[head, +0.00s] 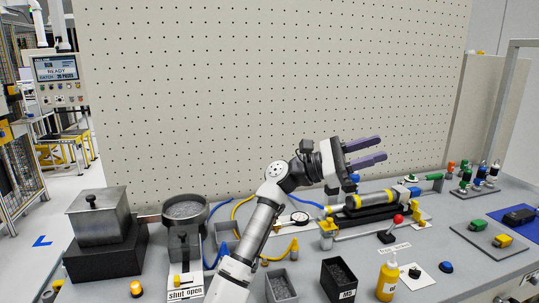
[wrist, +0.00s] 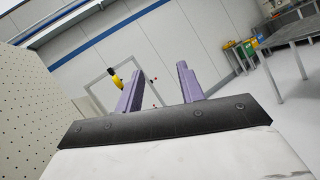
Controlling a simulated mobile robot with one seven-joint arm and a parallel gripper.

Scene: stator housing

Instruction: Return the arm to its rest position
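My gripper (head: 366,152) is raised above the workbench (head: 340,262), in front of the pegboard, with its purple fingers pointing right in the head view. The two fingers stand apart with nothing between them. In the wrist view my gripper (wrist: 158,88) also shows a clear gap between the fingers, with the wall and floor of the room behind. My arm reaches up from the bottom of the head view and bends at the elbow toward the right.
Below the gripper is a fixture with a yellow-banded cylinder (head: 375,200). A red-knobbed lever (head: 397,220), a yellow bottle (head: 387,278), an M5 bin (head: 340,278) and a round container (head: 185,212) stand on the bench. The pegboard (head: 230,100) closes off the back.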

